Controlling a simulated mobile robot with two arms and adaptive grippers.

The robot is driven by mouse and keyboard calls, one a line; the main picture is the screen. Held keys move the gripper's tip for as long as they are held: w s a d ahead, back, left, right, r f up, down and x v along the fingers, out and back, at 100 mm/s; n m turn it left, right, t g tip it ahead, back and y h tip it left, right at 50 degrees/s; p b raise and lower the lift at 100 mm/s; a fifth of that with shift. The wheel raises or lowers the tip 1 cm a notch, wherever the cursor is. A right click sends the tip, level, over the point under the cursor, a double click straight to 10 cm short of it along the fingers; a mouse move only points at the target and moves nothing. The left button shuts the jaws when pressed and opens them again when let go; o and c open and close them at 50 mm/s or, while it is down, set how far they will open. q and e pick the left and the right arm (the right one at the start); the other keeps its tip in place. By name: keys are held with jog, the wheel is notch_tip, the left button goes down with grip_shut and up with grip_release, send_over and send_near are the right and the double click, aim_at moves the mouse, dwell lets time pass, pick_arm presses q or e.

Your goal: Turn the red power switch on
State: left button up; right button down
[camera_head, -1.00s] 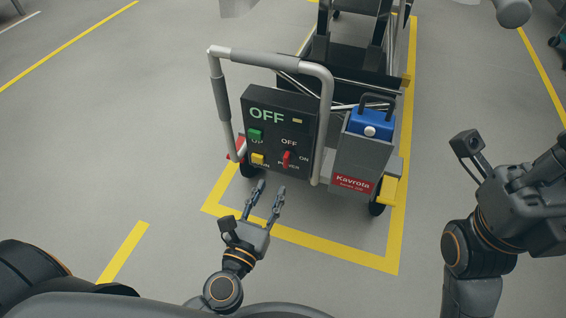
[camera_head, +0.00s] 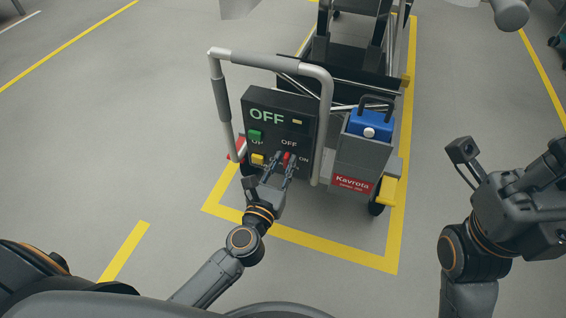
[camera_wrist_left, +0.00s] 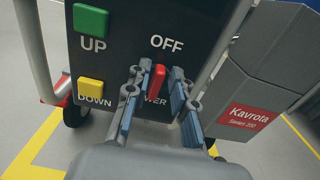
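The red power switch (camera_head: 286,158) is on the dark control panel (camera_head: 307,133), below the OFF label and left of the ON label. In the left wrist view the red switch lever (camera_wrist_left: 157,80) points up toward the OFF label. The panel's display (camera_head: 267,116) reads OFF. My left gripper (camera_head: 283,158) is at the panel with its fingers open, one on each side of the lever; it also shows in the left wrist view (camera_wrist_left: 157,95). I cannot tell if either finger touches it. My right arm is at the right, its fingers not visible.
A green UP button (camera_wrist_left: 91,20) and a yellow DOWN button (camera_wrist_left: 91,88) sit left of the switch. A grey handle bar (camera_head: 275,61) frames the panel. A grey box with a blue battery-like unit (camera_head: 371,123) stands to the right. Open floor lies in front.

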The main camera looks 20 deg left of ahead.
pick_arm(q)
grip_shut()
